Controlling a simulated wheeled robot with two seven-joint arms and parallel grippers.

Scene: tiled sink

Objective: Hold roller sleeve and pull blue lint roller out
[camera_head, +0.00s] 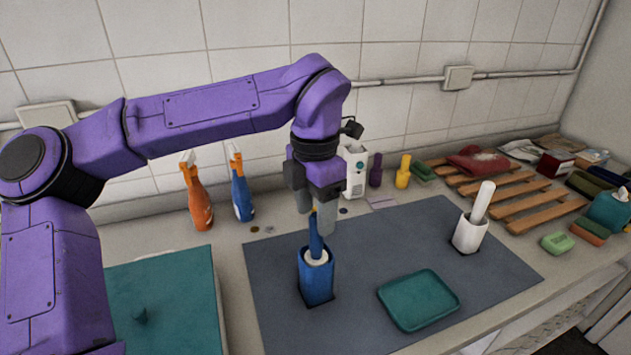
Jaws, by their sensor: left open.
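A blue lint roller (316,237) stands upright in a blue roller sleeve (316,280) on the grey mat (390,240). A white roller end shows at the sleeve's mouth. My left gripper (316,215) points down from above, open, with its fingers around or just beside the top of the blue handle. I cannot tell whether either finger touches it. A second, white lint roller (481,203) leans in a white sleeve (468,235) at the mat's right. My right gripper is not in view.
A teal tray (418,300) lies at the mat's front. Orange (197,195) and blue (240,190) spray bottles stand at the back wall. A teal box lid (165,300) is at left. A wooden rack (510,190) with cloths and sponges fills the right. The mat's middle is clear.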

